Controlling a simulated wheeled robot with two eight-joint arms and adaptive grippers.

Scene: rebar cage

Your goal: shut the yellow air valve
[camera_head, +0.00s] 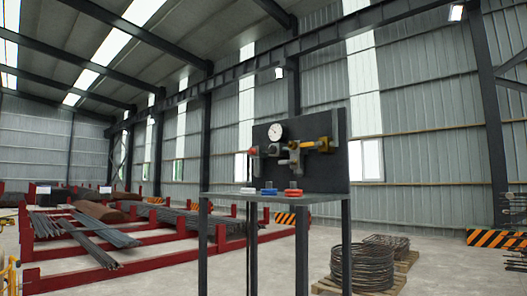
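A dark upright panel (338,172) stands on a tall metal stand in the middle of the view. It carries pipework, a round white gauge (276,132) and valve parts. A yellow valve part (323,145) is at the right of the pipework and appears to lie roughly level. The fine detail is too small to tell the valve's exact handle position. Neither of my grippers is in view.
The stand's grey shelf (225,196) holds small blue (268,191) and red (293,191) items. Wire coils (360,268) lie on a pallet at right. Red racks (150,262) with steel bars fill the left.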

